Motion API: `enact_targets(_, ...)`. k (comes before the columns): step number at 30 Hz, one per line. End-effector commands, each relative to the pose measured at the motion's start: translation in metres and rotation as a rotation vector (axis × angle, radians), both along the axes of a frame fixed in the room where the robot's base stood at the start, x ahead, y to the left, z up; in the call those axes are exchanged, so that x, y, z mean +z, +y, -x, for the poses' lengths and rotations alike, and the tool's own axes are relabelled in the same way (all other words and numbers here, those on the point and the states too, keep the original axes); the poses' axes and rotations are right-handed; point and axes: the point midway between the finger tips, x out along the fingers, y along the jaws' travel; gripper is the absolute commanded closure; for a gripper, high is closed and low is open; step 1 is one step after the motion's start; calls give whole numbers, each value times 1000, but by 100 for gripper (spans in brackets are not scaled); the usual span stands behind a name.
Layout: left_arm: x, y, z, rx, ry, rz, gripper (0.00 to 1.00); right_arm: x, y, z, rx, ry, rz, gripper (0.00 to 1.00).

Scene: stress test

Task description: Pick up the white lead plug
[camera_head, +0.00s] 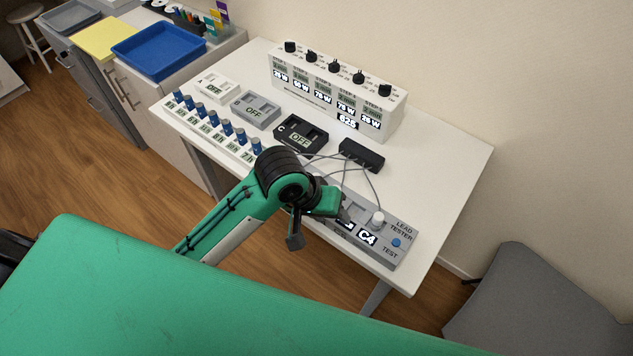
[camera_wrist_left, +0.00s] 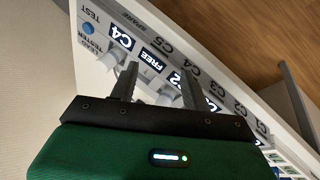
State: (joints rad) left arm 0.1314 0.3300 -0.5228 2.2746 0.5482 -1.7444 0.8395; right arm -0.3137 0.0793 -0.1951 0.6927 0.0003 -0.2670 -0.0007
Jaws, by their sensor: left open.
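The white lead plug (camera_head: 378,218) stands upright in the grey lead tester (camera_head: 398,248), beside the C4 display, with a grey lead running from it in the head view. My left gripper (camera_head: 343,210) is low over the tester, to the left of that plug and apart from it. In the left wrist view my left gripper (camera_wrist_left: 157,70) is open. Pale plug shapes (camera_wrist_left: 150,78) show between and beside its fingers, near the C4 and FREE displays. The fingers partly hide them, and I cannot tell which one is the white plug. My right gripper is not in view.
A black hub (camera_head: 362,155) with several leads lies behind the tester. Grey, white and black OFF units, a row of blue-capped cylinders and a white knob box (camera_head: 338,92) share the table. The table's right end (camera_head: 455,165) is clear. A grey chair (camera_head: 540,300) stands at right.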

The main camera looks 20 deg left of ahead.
Motion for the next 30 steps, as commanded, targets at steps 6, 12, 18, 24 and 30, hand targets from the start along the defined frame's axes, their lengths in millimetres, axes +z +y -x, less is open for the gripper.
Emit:
enact_targets(6, 26, -9, -24, 60, 89, -26, 52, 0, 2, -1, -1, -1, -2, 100)
enact_targets(12, 49, -3, -44, 166, 182, -91, 52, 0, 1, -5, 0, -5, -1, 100)
enact_targets(18, 75, 15, -63, 324, 259, -183, 52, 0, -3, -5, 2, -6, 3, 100)
enact_targets(24, 101, 36, -79, 495, 313, -265, 52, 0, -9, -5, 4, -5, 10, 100)
enact_targets(30, 114, 48, -85, 587, 337, -300, 52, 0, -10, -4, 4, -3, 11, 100)
